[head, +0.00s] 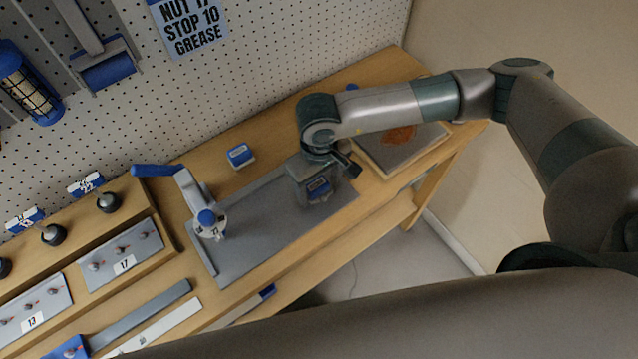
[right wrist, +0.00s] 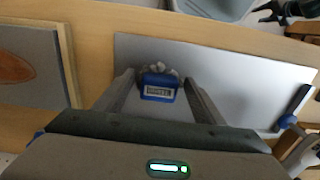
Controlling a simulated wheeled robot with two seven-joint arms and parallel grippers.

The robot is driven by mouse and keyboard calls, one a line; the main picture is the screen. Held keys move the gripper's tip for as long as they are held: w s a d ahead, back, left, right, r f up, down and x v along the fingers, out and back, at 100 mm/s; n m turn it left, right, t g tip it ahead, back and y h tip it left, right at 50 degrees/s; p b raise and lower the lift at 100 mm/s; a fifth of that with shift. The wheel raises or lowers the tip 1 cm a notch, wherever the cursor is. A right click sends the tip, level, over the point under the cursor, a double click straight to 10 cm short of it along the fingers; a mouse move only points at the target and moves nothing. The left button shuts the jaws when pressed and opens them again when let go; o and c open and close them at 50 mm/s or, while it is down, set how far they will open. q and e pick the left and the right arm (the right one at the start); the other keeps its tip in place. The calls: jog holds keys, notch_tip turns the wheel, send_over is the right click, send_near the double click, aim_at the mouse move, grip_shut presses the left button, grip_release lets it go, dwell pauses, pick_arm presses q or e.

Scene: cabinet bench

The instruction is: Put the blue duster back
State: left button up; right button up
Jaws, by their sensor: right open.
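A small blue piece with a pale label and a grey-white tufted edge, which looks like the blue duster (right wrist: 158,92), lies on the grey metal plate (head: 262,245). In the right wrist view my right gripper (right wrist: 157,84) is open, with one finger on each side of the duster. I cannot tell whether the fingers touch it. My left gripper is not in view.
A clamp with a blue handle (head: 158,170) stands on the plate's left side. A small blue-and-white box (head: 240,156) sits behind the plate. A framed grey board with an orange patch (head: 398,137) lies to the right.

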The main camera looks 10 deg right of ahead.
aim_at(319, 187)
jog(key=shift+r, duration=0.1)
jog(key=shift+r+b, duration=0.5)
jog(key=shift+r, duration=0.05)
notch_tip(319, 187, up, 11)
jog(key=b, duration=0.4)
jog(key=shift+f+b, duration=0.15)
jog(key=shift+b, duration=0.2)
